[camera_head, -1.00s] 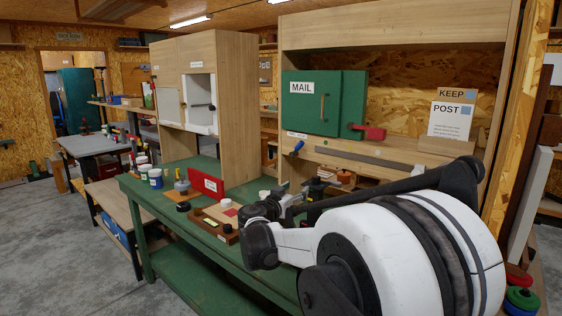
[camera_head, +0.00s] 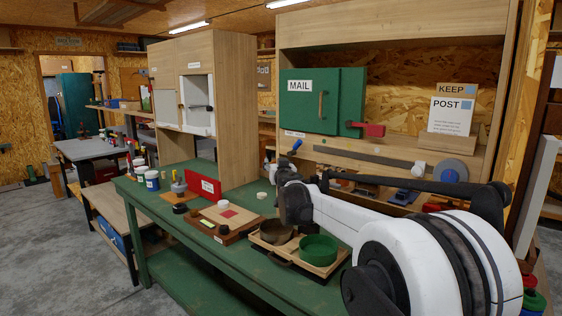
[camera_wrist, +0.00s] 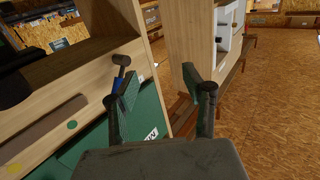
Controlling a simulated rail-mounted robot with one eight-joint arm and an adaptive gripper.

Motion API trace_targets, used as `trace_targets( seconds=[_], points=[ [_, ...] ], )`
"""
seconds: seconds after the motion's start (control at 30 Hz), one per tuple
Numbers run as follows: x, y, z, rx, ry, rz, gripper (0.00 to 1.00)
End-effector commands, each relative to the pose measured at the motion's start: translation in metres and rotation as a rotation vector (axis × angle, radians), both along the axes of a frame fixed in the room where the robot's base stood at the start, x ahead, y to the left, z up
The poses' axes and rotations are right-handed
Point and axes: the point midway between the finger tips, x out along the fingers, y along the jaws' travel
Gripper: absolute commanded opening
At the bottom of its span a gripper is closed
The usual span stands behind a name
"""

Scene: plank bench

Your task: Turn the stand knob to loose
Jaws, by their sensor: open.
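No part is legibly marked as the stand knob, so I cannot tell which one it is. A blue-handled knob (camera_head: 296,146) sits on the front edge of the wooden shelf, below the green MAIL cabinet (camera_head: 311,112). In the wrist view a blue and black handle (camera_wrist: 120,72) shows just beyond the left finger; touching or apart is unclear. My gripper (camera_wrist: 160,100) is open, with its fingers apart and nothing seen between them. In the head view my gripper (camera_head: 273,168) is above the green bench, close below and left of the blue knob.
A grey disc (camera_head: 451,170) and a long grey bar (camera_head: 365,156) are on the shelf front. The green bench (camera_head: 190,237) carries a wooden board with a dark knob (camera_head: 226,228), a tray with a green bowl (camera_head: 318,249), and a red sign (camera_head: 204,187). A tall wooden cabinet (camera_head: 238,110) stands left.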

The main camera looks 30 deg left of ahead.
Motion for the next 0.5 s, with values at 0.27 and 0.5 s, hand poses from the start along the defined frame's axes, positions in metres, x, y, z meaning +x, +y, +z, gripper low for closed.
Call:
trace_targets(
  seconds=[0.27, 0.5],
  points=[
    [0.010, 0.007, 0.012, 0.000, 0.000, 0.166, 0.45],
    [0.014, 0.007, 0.017, 0.000, 0.000, 0.238, 0.45]
  ],
)
